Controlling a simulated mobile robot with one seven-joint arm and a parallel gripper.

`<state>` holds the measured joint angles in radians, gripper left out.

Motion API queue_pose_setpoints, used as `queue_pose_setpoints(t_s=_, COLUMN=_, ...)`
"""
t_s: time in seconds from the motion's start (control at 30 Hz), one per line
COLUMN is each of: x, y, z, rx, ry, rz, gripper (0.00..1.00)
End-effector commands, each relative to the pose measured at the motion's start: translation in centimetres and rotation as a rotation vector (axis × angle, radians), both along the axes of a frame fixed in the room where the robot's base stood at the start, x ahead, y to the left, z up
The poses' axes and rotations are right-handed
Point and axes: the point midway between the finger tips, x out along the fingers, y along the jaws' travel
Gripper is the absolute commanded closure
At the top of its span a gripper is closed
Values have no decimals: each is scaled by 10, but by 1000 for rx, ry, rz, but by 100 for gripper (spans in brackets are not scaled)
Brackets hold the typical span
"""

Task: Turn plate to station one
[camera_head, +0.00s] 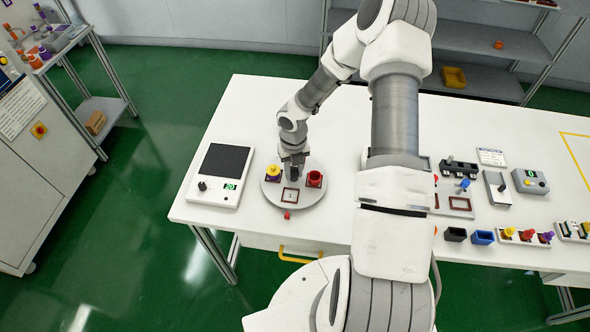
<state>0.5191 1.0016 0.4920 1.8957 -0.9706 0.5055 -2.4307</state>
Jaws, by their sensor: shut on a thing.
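The round grey plate (304,201) lies on the white table near its left end. It bears a yellow piece with a purple part (273,173) on the left and a red square cup (314,179) on the right. A brown-framed square marked 1 (290,197) is at its front. My gripper (293,175) points down over the plate's middle, between these pieces. Its fingers are shut on the plate, at a centre part that they hide. The far side of the plate is partly hidden behind my gripper. A small red marker (287,215) is at the plate's front edge.
A device with a dark pad and green display (219,172) stands left of the plate. Right of my arm are a dark box (455,234), a blue box (482,237), a rack of coloured pieces (520,237) and a grey box with a display (530,181). The table's back left is clear.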

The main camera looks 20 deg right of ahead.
Motion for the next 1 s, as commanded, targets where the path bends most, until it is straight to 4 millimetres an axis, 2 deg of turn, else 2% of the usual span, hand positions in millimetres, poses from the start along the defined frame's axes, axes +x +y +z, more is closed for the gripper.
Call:
queue_pose_setpoints(t_s=0.67, x=2, y=1, z=1, rx=-2, ry=-3, rz=18, gripper=100)
queue_pose_setpoints(t_s=0.7, x=2, y=1, z=1, rx=-1, ry=-3, rz=18, gripper=61)
queue_pose_setpoints(t_s=0.73, x=1, y=1, z=1, rx=-1, ry=-3, rz=18, gripper=55)
queue_pose_setpoints(t_s=1.0, x=1, y=1, z=1, rx=-1, ry=-1, rz=17, gripper=55)
